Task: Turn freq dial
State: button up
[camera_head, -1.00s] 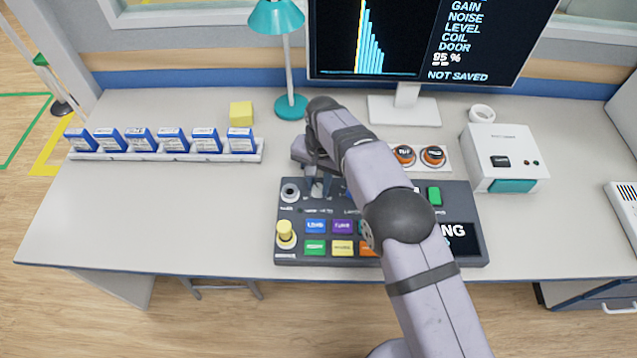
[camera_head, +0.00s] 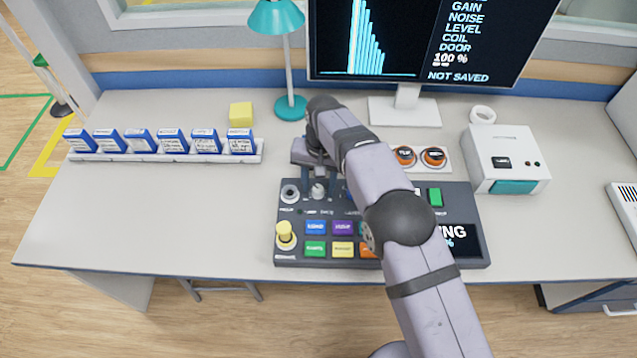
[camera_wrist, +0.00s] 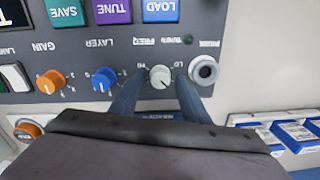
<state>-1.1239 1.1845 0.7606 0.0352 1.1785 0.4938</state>
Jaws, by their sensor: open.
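The freq dial (camera_wrist: 160,77) is a small light grey knob with a pointer line, labelled FREQ, between HI and LO marks on the dark control panel (camera_wrist: 215,35). It also shows in the head view (camera_head: 318,191), near the panel's upper left. My gripper (camera_wrist: 157,92) is open, with one finger on each side of the dial. Small gaps seem to show between fingers and knob. In the head view my gripper (camera_head: 318,178) stands over the dial, fingers pointing down. My arm hides part of the panel there.
A blue LAYER knob (camera_wrist: 104,79) and an orange GAIN knob (camera_wrist: 50,82) sit beside the dial. A round socket (camera_wrist: 204,69) is close on its other side. The monitor (camera_head: 425,40) reads 100 % and NOT SAVED.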

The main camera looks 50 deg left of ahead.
aim_at(320, 188)
jog(key=shift+d+r+b, duration=0.15)
jog(key=shift+r+b, duration=0.6)
jog(key=shift+r, duration=2.95)
jog(key=shift+w+d, duration=0.1)
jog(key=shift+w, duration=0.15)
jog(key=w+d+r+m, duration=0.2)
jog(key=w+d+r, duration=0.1)
jog(key=w+d, duration=0.75)
jog(key=w+d+r+m, duration=0.2)
jog(key=d, duration=1.8)
jog(key=s+d+f+m, duration=0.1)
jog(key=s+d, duration=0.7)
jog(key=d, duration=0.3)
jog(key=s+d+f+m+p, duration=0.1)
jog(key=s+d+f+m, duration=0.1)
jog(key=s+d, duration=0.5)
jog(key=d, duration=0.4)
jog(key=shift+s+d+p, duration=0.25)
jog(key=shift+s+p, duration=0.05)
jog(key=shift+s, duration=0.05)
jog(key=shift+c, duration=0.3)
